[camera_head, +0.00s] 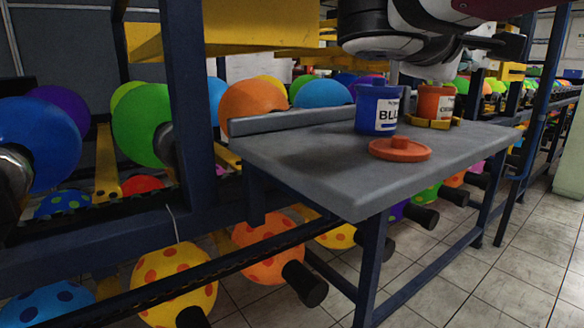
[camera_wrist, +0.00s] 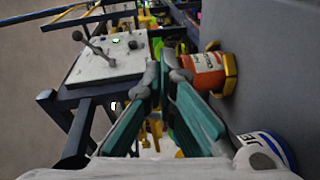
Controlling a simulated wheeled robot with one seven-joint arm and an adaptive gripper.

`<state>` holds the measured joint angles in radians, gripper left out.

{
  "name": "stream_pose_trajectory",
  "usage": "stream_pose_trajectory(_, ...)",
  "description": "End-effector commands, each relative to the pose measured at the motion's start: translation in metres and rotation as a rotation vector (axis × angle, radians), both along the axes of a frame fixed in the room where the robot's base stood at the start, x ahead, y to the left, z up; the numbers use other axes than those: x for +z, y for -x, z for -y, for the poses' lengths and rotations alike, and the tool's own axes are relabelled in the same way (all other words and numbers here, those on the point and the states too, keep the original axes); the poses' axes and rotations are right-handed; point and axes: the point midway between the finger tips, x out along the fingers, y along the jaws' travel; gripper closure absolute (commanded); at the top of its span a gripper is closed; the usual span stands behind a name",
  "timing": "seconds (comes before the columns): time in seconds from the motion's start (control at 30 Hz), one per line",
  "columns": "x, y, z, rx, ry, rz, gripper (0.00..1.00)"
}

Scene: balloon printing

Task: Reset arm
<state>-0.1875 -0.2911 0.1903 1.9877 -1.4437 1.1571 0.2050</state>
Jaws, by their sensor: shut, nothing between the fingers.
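My gripper (camera_wrist: 162,72) shows in the wrist view with its fingertips together and nothing between them. In the head view my arm hangs over the table at the top, and the fingers cannot be made out there. A blue paint can (camera_head: 377,108) stands on the grey table (camera_head: 300,160). An orange can (camera_head: 434,105) sits behind it to the right in a yellow holder (camera_head: 440,124). A round orange lid (camera_head: 400,150) lies flat in front of the cans. In the wrist view the orange can (camera_wrist: 202,72) is right of my fingertips, and the blue can (camera_wrist: 266,150) is at lower right.
Balloons on dark-tipped holders line the rack at left and below the table, including a green one (camera_head: 147,122) and a blue one (camera_head: 38,143). A dark post (camera_head: 190,100) stands left of the table. A control panel (camera_wrist: 105,55) with a lever shows in the wrist view. Tiled floor (camera_head: 500,260) is clear at right.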

Motion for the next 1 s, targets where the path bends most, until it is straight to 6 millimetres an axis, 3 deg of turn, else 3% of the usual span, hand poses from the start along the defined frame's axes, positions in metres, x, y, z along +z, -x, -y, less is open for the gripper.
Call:
stream_pose_trajectory(0.17, -0.032, 0.028, 0.021, -0.069, -0.102, -0.058, 1.0)
stream_pose_trajectory(0.37, -0.087, 0.076, 0.044, -0.177, -0.276, -0.153, 1.0)
stream_pose_trajectory(0.53, -0.165, 0.148, 0.054, -0.317, -0.54, -0.281, 1.0)
stream_pose_trajectory(0.73, -0.249, 0.233, 0.026, -0.459, -0.897, -0.433, 1.0)
stream_pose_trajectory(1.0, -0.307, 0.3, -0.033, -0.548, -1.266, -0.564, 1.0)
